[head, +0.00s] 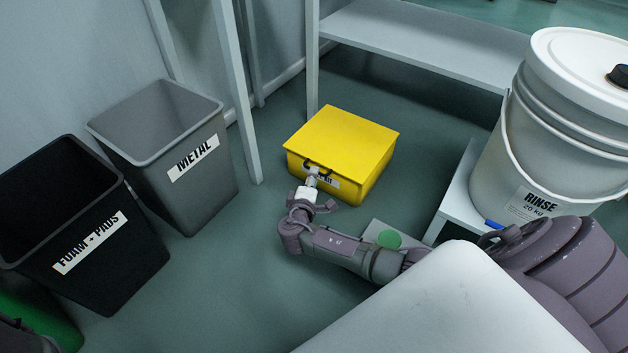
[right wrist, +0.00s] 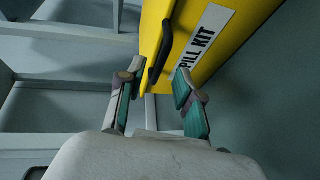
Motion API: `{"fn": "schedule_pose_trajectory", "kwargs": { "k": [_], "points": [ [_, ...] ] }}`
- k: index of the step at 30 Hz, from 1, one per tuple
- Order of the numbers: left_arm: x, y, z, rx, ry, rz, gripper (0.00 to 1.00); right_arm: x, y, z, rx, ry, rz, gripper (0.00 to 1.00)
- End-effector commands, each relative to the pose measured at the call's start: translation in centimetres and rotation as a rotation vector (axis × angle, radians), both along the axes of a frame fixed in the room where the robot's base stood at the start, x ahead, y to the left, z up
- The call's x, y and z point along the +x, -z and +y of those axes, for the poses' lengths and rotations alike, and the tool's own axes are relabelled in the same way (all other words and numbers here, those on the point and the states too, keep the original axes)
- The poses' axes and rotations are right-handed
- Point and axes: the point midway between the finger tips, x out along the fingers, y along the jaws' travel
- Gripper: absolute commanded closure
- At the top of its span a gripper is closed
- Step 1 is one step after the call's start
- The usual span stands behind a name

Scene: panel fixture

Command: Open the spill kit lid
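The yellow spill kit box (head: 345,145) stands on the floor with its lid shut. A dark handle (head: 316,167) is on its front, beside a white label. My right gripper (head: 318,178) is at the front of the box by the handle. In the right wrist view, the handle (right wrist: 163,50) lies just ahead of the gripper (right wrist: 160,75), between the lines of its two fingers. The fingers are apart with nothing held between them. Whether a fingertip touches the handle I cannot tell. My left gripper does not show clearly; only a dark arm part is at the lower left corner.
A grey METAL bin (head: 170,150) and a black FOAM + PADS bin (head: 75,225) stand to the left. A shelf (head: 420,45) is behind the box. A white RINSE bucket (head: 550,140) stands on a low stand (head: 458,195) at right. Floor left of the box is clear.

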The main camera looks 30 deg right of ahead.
Motion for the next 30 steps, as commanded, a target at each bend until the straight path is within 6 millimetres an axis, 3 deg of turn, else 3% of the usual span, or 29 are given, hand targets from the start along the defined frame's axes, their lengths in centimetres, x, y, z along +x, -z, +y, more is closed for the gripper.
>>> {"fn": "schedule_pose_trajectory", "kwargs": {
  "k": [4, 16, 17, 23, 30],
  "points": [
    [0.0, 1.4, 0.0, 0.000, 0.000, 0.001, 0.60, 1.4, 0.6, -1.3, -0.001, 0.000, -0.001, 0.65],
    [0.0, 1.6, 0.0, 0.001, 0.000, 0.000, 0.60, 1.9, 0.5, -1.9, 0.000, 0.000, 0.001, 0.65],
    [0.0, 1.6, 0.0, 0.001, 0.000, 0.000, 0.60, 1.9, 0.5, -1.9, 0.000, -0.001, 0.001, 0.67],
    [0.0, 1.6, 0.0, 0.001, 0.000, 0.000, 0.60, 1.9, 0.5, -1.8, 0.000, -0.001, 0.001, 1.00],
    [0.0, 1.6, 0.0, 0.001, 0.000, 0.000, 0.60, 1.9, 0.5, -1.8, 0.001, -0.001, 0.001, 1.00]
  ]
}}
